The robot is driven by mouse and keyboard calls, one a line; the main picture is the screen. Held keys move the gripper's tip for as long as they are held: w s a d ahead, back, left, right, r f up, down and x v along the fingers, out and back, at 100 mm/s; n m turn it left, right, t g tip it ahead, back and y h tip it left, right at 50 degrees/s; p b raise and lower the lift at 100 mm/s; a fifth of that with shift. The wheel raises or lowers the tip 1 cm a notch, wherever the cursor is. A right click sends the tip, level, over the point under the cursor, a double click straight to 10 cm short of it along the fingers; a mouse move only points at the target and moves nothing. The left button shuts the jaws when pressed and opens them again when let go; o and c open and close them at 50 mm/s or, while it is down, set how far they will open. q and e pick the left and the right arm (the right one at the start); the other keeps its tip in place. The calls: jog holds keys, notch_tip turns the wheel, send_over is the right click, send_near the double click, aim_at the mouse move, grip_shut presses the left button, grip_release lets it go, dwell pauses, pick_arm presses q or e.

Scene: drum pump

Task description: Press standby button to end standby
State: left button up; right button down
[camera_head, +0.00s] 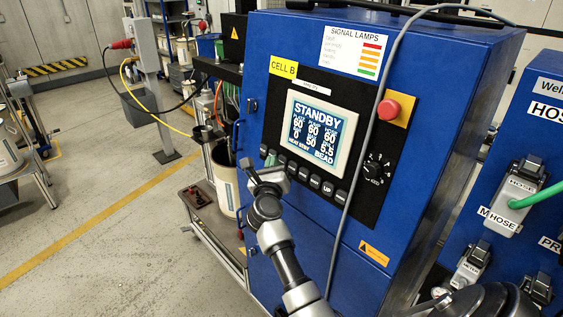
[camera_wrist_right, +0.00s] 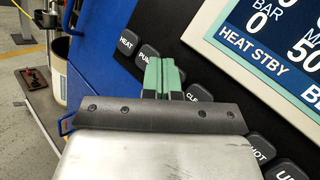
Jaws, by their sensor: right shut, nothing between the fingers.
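The blue cabinet (camera_head: 258,70) carries a lit screen (camera_head: 318,135) that reads STANDBY, with HEAT STBY at its bottom left. A slanted row of black buttons (camera_head: 315,181) runs below the screen. In the right wrist view I can read the HEAT button (camera_wrist_right: 126,41), part of a PUMP button (camera_wrist_right: 147,55) and part of a CLE... button (camera_wrist_right: 196,94). No button label reading standby is legible; my fingers cover part of the row. My right gripper (camera_head: 270,159), shut and empty, has its green fingertips (camera_wrist_right: 163,72) over the row between PUMP and CLE. Contact cannot be told.
A red emergency button (camera_head: 388,109) and a rotary knob (camera_head: 372,170) sit right of the screen. A grey cable (camera_head: 366,145) hangs down the cabinet front. A bucket (camera_head: 225,180) stands left of the cabinet.

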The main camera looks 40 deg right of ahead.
jog(key=shift+d+f, duration=0.1)
jog(key=shift+d, duration=0.45)
dwell(0.7)
dwell(0.3)
jog(key=shift+a, duration=0.85)
jog(key=a, duration=0.2)
jog(key=a+r, duration=0.1)
jog(key=a, duration=0.2)
jog(key=shift+s+r+p, duration=0.1)
jog(key=shift+s+p, duration=0.1)
jog(key=shift+p, duration=0.1)
jog(key=shift+d, duration=0.1)
